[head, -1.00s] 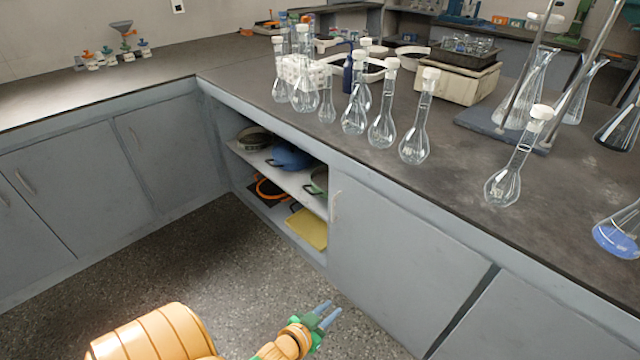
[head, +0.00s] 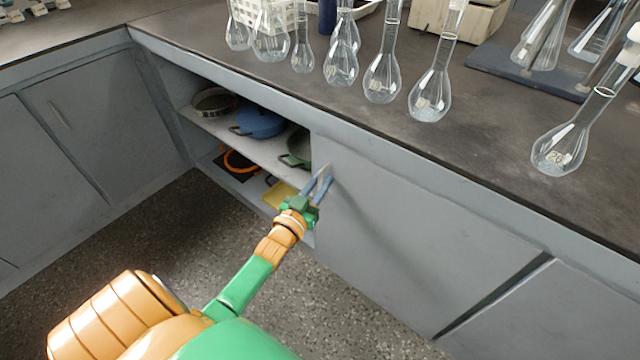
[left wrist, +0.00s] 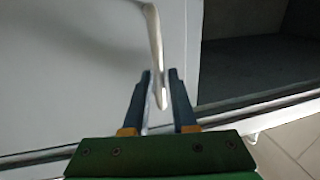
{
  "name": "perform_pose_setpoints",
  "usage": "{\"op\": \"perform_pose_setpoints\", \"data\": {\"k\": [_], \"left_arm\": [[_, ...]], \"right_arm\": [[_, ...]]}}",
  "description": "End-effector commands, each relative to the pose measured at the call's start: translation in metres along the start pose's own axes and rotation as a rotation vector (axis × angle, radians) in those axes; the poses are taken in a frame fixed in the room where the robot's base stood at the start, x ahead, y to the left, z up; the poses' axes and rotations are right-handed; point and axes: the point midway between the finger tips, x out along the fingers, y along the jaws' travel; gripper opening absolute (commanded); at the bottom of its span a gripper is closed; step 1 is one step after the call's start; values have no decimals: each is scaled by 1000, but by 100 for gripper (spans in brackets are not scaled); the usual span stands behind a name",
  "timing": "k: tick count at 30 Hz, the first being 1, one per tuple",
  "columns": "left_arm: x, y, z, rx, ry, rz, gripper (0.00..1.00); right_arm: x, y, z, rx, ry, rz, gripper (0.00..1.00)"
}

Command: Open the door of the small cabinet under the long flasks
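The grey cabinet door (head: 410,235) is below the counter that carries the long-necked flasks (head: 383,75). It looks closed, with an open shelf section to its left. Its pale upright handle (left wrist: 154,40) is near the door's left edge. My left gripper (head: 322,184) is at that handle in the head view. In the left wrist view, the two blue fingers of my left gripper (left wrist: 160,85) are apart, with the handle's end between them. A narrow gap shows beside the handle, so the fingers do not look closed on it. My right gripper is in neither view.
The open shelves (head: 240,140) hold a blue pot (head: 262,122), a green pan (head: 297,150) and a yellow item (head: 279,195). Another flask (head: 560,148) stands near the counter's front edge. The speckled floor (head: 170,235) before the cabinets is clear.

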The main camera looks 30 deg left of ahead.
Motion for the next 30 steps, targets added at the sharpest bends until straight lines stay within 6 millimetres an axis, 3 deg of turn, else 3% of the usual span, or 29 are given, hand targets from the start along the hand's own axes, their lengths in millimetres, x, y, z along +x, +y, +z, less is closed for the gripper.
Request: {"op": "perform_pose_setpoints", "data": {"k": [2,5,6,30], "left_arm": [[0,0,0,0,0,0,25],[0,0,0,0,-1,0,1],[0,0,0,0,-1,0,0],[-1,0,1,-1,-3,0,0]], "right_arm": [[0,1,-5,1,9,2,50],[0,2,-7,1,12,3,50],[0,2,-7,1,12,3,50],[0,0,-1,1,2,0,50]]}}
